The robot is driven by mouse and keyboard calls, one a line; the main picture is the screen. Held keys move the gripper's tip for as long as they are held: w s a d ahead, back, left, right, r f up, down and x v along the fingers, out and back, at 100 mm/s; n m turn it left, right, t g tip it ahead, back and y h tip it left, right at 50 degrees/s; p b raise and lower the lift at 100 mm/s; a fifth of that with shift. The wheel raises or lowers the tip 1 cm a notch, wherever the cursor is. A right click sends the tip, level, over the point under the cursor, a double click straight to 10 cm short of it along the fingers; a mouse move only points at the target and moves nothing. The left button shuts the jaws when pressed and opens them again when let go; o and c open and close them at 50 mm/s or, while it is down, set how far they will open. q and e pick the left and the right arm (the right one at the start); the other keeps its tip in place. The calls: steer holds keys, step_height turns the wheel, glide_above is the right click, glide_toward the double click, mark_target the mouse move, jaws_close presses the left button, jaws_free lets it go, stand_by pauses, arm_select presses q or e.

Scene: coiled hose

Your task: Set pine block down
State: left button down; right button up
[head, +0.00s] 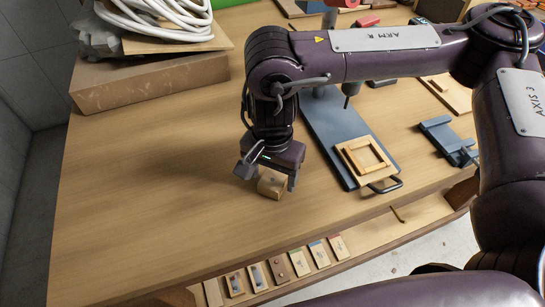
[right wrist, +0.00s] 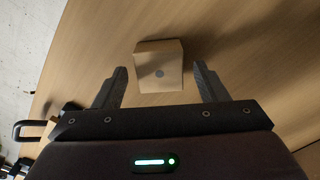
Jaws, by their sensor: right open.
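The pine block (head: 271,184) is a small light-brown wooden block near the front of the workbench. It rests on the bench top as far as I can see. My right gripper (head: 268,178) is over it, pointing down, with a finger on each side. In the right wrist view the block (right wrist: 160,66) lies between and just beyond the open fingertips of my right gripper (right wrist: 160,75), with a gap on both sides. My left gripper is not in view.
A blue-grey base plate (head: 324,125) with a wooden frame (head: 365,158) stands to the right. A thick wooden slab (head: 150,83) with a coiled white hose (head: 165,18) above it is at back left. Several small tiles line the front ledge. The bench's left is clear.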

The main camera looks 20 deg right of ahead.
mark_target(273, 179)
step_height(273, 179, up, 12)
steer(key=shift+f, duration=0.15)
stand_by(0.6)
